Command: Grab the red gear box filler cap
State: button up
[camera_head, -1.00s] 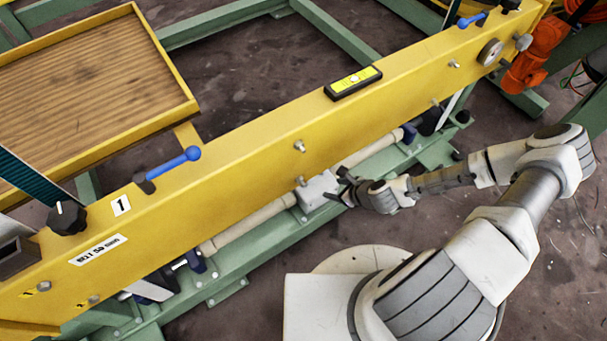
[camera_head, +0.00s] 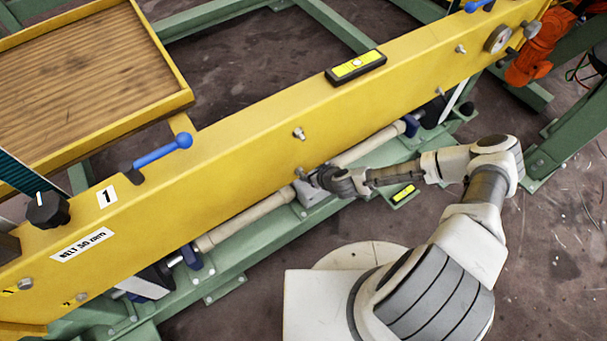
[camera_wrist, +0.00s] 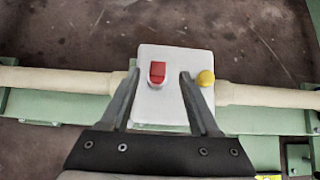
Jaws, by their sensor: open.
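The red gear box filler cap (camera_wrist: 157,76) sits on top of the light grey gear box (camera_wrist: 175,57) in the wrist view. A yellow round cap (camera_wrist: 206,78) is to its right on the same box. My gripper (camera_wrist: 157,76) is open, with one finger on each side of the red cap in the picture and no contact visible. In the head view my gripper (camera_head: 308,178) is over the gear box (camera_head: 318,194), beside the yellow beam. The red cap is hidden there.
A pale shaft (camera_wrist: 60,80) runs out both sides of the gear box above a green frame (camera_wrist: 265,118). The long yellow beam (camera_head: 240,160) stands close behind my gripper, with bolts sticking out. A blue-handled lever (camera_head: 163,152) and a black-yellow level (camera_head: 356,66) are on the beam.

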jog(key=shift+b+x, duration=1.55)
jog(key=shift+x, duration=1.8)
jog(key=shift+a+r, duration=0.2)
jog(key=shift+c, duration=0.3)
grip_shut()
